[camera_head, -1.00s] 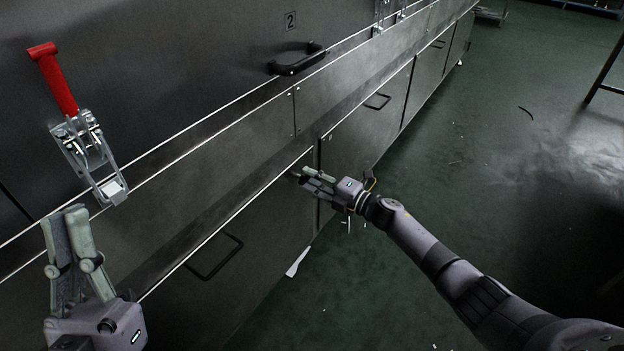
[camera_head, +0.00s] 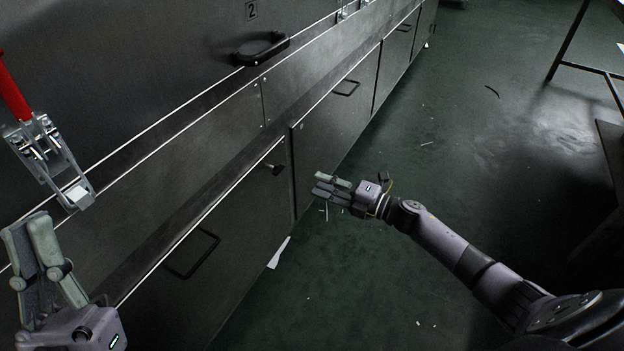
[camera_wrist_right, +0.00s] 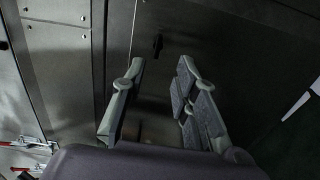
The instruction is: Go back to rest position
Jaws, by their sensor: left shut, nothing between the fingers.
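My left gripper (camera_head: 28,226) is at the lower left of the head view, shut and empty. It is close below a metal toggle clamp with a red handle (camera_head: 14,92), with no visible hold on it. My right gripper (camera_head: 330,186) is in front of the lower panels, over the green floor, apart from the dryer. In the right wrist view its two fingers (camera_wrist_right: 160,68) are spread with nothing between them. A small dark latch (camera_head: 275,169) on the lower panel is left of my right gripper; it also shows beyond the fingers in the wrist view (camera_wrist_right: 157,44).
The steel dryer wall (camera_head: 150,60) runs along the left, with a black handle (camera_head: 262,49) under the number 2 and lower panels with thin handles (camera_head: 193,254). A dark table frame (camera_head: 568,40) stands at right. Green floor (camera_head: 430,140) between is largely clear.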

